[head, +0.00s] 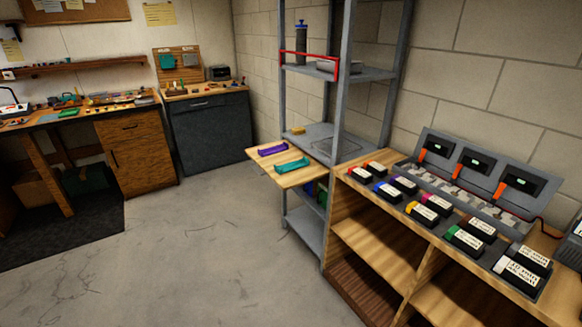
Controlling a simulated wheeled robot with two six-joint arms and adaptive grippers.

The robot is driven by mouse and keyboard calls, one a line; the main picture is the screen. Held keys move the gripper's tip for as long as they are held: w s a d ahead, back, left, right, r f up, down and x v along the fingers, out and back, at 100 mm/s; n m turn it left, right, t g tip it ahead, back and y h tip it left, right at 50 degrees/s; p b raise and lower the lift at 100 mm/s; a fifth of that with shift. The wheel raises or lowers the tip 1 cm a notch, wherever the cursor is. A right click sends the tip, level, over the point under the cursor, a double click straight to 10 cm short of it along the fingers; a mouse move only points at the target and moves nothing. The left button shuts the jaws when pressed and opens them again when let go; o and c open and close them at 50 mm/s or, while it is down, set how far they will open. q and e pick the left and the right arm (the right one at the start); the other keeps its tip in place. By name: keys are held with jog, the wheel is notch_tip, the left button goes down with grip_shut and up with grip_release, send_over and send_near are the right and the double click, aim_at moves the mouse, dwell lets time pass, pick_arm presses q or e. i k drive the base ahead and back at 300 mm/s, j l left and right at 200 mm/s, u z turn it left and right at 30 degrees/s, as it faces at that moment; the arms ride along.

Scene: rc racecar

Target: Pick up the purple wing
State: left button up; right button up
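The purple wing (272,150) lies on a small wooden board (290,179) that juts out from the left side of the grey metal shelf. A teal wing (292,166) lies on the same board, just in front of the purple one and apart from it. Neither of my grippers shows in the head view.
A wooden shelf unit (375,255) at the right carries several battery packs (466,239) and chargers (437,147). The grey metal shelf (342,75) stands behind it. Workbenches (84,112) line the far left wall. The concrete floor (195,245) in the middle is clear.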

aim_at(269, 151)
jog(key=i, duration=1.25)
jog(key=z, duration=0.05)
